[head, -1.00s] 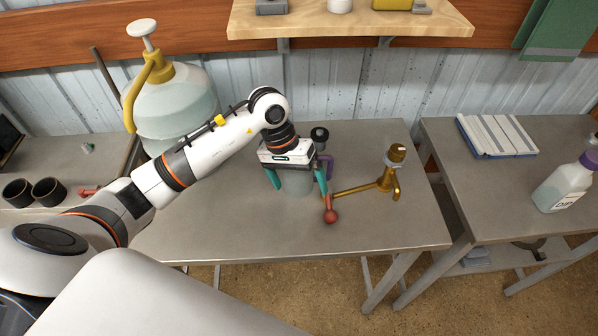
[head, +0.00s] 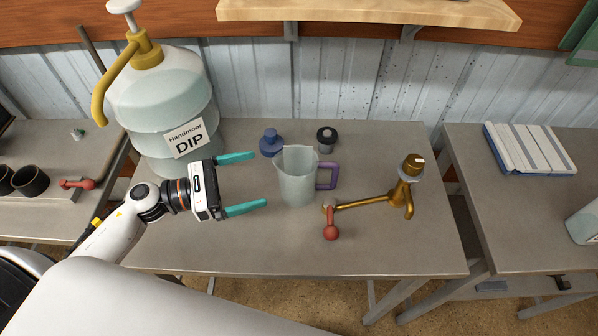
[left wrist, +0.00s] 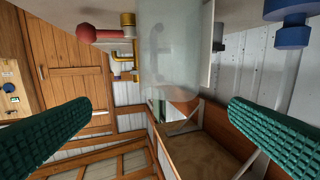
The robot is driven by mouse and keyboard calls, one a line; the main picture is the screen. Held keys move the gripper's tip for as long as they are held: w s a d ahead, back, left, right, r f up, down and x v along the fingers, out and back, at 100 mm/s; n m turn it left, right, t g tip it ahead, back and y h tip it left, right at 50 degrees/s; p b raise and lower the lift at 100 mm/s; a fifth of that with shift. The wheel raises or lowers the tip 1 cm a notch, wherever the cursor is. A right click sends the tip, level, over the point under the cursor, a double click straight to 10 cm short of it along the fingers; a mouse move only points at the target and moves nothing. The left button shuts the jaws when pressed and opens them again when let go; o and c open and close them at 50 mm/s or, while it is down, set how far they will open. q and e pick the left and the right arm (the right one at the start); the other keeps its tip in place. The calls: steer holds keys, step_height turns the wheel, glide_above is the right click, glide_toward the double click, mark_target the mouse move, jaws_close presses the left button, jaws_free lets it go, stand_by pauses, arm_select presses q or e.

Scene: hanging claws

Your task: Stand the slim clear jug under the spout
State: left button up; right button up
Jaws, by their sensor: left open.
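The slim clear jug (head: 297,182) stands upright on the metal table, its purple handle (head: 327,176) facing right. In the left wrist view the jug (left wrist: 172,45) shows inverted between the fingers. My right gripper is not in view.
A blue stopper-like thing (head: 271,142) and a dark-capped one (head: 327,138) stand behind the jug. A large DIP pump bottle (head: 165,110) stands at the back left. The table's front area is clear. A second table (head: 530,210) stands to the right past a gap.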

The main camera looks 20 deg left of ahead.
arm_select(q)
steer(key=w+p, duration=0.1)
steer(key=w, duration=0.1)
steer(key=p, duration=0.2)
glide_toward(315, 160)
steer(key=d, duration=0.2)
steer(key=p+x, duration=0.2)
steer(key=x, duration=0.1)
steer(key=p+x, duration=0.1)
steer(key=shift+w+r, duration=0.15)
steer(key=shift+w, duration=0.4)
steer(key=shift+w+d, duration=0.2)
steer(key=shift+d, duration=0.15)
steer(key=shift+f, duration=0.25)
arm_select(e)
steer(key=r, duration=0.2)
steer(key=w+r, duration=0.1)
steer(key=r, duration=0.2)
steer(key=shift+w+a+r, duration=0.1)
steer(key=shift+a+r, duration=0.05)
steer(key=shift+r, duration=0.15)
arm_select(q)
steer(key=shift+c, duration=0.3)
steer(key=shift+a+r, duration=0.1)
steer(key=c, duration=1.4)
